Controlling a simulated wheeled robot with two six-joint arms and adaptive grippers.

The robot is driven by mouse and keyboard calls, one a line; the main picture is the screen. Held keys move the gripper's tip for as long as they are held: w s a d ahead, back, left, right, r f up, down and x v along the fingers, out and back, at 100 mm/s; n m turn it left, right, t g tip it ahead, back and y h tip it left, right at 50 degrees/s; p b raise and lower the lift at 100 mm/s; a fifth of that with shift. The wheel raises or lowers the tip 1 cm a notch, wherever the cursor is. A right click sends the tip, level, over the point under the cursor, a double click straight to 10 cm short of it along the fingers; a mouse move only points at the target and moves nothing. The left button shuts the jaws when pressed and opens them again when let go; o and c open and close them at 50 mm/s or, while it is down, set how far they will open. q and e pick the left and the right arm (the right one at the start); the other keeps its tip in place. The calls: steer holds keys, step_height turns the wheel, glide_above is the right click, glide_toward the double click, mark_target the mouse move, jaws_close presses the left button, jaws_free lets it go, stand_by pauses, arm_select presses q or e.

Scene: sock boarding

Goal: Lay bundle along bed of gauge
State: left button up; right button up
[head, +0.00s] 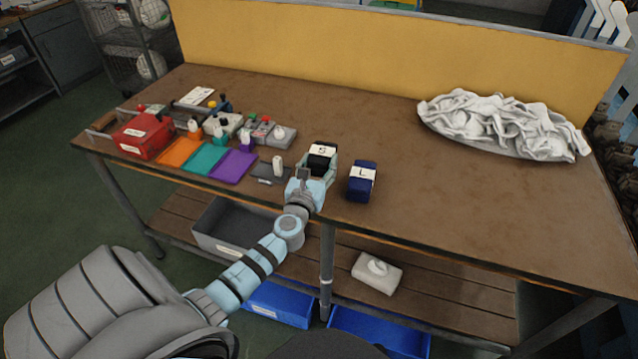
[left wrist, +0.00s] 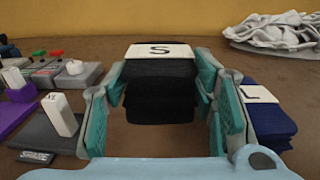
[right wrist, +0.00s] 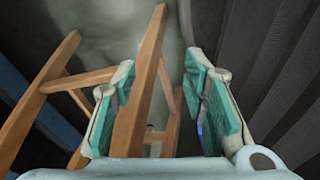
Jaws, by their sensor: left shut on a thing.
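A black bundle with a white band marked S (head: 321,158) is at the front middle of the table; it also shows in the left wrist view (left wrist: 160,85). My left gripper (head: 312,180) is shut on it, one teal-padded finger on each side. The gauge (head: 268,172) lies left of it, a dark flat bed with a white upright block; in the left wrist view the gauge (left wrist: 45,135) is at the lower left, apart from the bundle. My right gripper (right wrist: 165,110) is open and empty, away from the table and outside the head view.
A navy bundle marked L (head: 361,182) stands close right of the black one. Orange, teal and purple mats, small bottles and a red box (head: 143,136) lie left. A pile of white cloth (head: 505,125) is at the back right. The table's middle right is clear.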

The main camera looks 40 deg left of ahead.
mark_target(319, 179)
arm_select(q)
steer(key=shift+f+b, duration=1.8)
steer(key=shift+f, duration=1.05)
steer(key=o, duration=1.3)
steer(key=shift+o, duration=0.2)
steer(key=shift+r, duration=0.1)
steer(key=shift+d+r, duration=0.1)
steer(key=v, duration=1.4)
steer(key=shift+d+f+p, duration=0.3)
steer(key=shift+d+f, duration=0.15)
